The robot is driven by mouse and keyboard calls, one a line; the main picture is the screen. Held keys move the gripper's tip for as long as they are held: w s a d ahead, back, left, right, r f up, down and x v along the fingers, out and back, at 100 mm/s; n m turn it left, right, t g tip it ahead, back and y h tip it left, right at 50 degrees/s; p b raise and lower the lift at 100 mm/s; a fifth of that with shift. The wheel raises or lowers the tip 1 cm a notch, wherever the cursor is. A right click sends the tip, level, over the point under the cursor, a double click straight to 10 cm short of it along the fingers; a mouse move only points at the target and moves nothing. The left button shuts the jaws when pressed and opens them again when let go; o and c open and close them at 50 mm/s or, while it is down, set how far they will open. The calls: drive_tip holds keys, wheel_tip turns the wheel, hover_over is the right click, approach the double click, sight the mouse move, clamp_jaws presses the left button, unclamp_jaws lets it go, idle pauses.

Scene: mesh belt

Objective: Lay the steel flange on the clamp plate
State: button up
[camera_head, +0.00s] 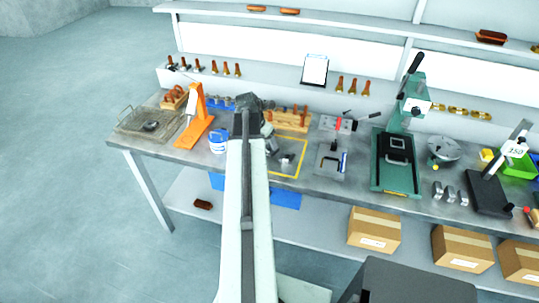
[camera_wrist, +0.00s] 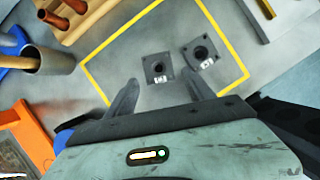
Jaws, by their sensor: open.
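Two small grey square flanges, each with a round dark bore and a white label, stand on the bench inside a yellow outline. In the wrist view the left flange (camera_wrist: 158,68) lies just beyond and between the fingertips of my gripper (camera_wrist: 159,77). The right flange (camera_wrist: 200,53) is beyond the right fingertip. My gripper is open, with nothing held; I cannot tell its height above the bench. In the head view my arm partly covers this area, and the flanges (camera_head: 287,159) show at its right. A grey plate with red-handled clamps (camera_head: 338,124) looks like the clamp plate.
A wooden block with brown-handled tools (camera_head: 290,118) stands behind the outline. Another grey plate with a dark bracket (camera_head: 331,160) and a green press (camera_head: 395,160) stand at the right.

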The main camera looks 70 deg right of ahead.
sight(270, 151)
drive_tip(key=shift+f, duration=0.25)
drive_tip(key=b+x, duration=0.4)
drive_tip(key=x, duration=0.1)
drive_tip(key=shift+w+d+f+b, duration=0.1)
drive_tip(key=shift+w+f+b, duration=0.1)
drive_tip(key=shift+b, duration=0.2)
drive_tip(key=shift+r, duration=0.2)
clamp_jaws()
drive_tip(key=shift+r+p, duration=0.15)
drive_tip(key=shift+p, duration=0.2)
drive_tip(key=shift+r, duration=0.25)
wheel_tip(270, 151, up, 3)
drive_tip(key=p, duration=0.3)
drive_tip(key=shift+p, duration=0.3)
drive_tip(key=w+a, duration=0.3)
drive_tip(key=a, duration=0.1)
drive_tip(key=w+a, duration=0.2)
drive_tip(key=a, duration=0.3)
drive_tip(key=w+a+r+p, duration=0.1)
drive_tip(key=w+a, duration=0.2)
drive_tip(key=a, duration=0.1)
drive_tip(key=shift+w+a+r, duration=0.1)
drive_tip(key=shift+w+a, duration=0.15)
drive_tip(key=shift+w, duration=0.1)
